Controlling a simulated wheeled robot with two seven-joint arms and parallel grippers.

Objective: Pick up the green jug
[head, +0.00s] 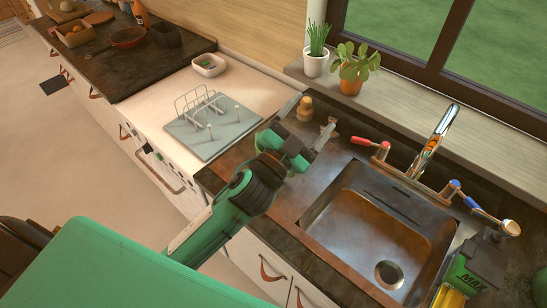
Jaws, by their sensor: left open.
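A green container with a dark upper part and "MAX" printed on it (474,276) stands at the lower right, beside the right side of the sink. It is the only jug-like green thing I see, and its handle is not clear. My left gripper (314,111) is open over the counter left of the sink, well apart from the green container. A small wooden-topped item (305,103) shows between its fingers; I cannot tell whether they touch it. My right gripper is not in view.
The sink (345,225) lies between my left gripper and the green container. A faucet (432,143) with red and blue handles rises behind it. A yellow item (449,298) is by the green container. A dish rack (200,105) and two potted plants (351,86) stand farther back.

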